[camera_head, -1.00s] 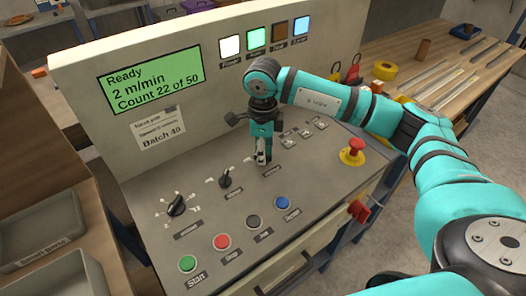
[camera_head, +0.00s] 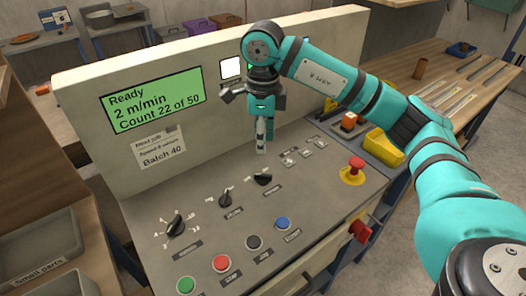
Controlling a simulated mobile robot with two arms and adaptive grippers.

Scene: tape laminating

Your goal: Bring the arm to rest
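My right arm comes in from the right over the machine's control console (camera_head: 330,188). Its gripper (camera_head: 261,148) points down and hangs above the panel, near the rightmost of three black rotary knobs (camera_head: 263,177). The fingers look close together and no object shows between them. The gripper appears clear of the knob, which is now visible below it. My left gripper is not in view.
The green display (camera_head: 152,98) reads Ready, 2 m/min, Count 22 of 50. Green (camera_head: 186,285), red, black and blue buttons line the front edge. A red emergency stop (camera_head: 355,168) stands at the right. A yellow bin (camera_head: 383,147) and workbench lie beyond.

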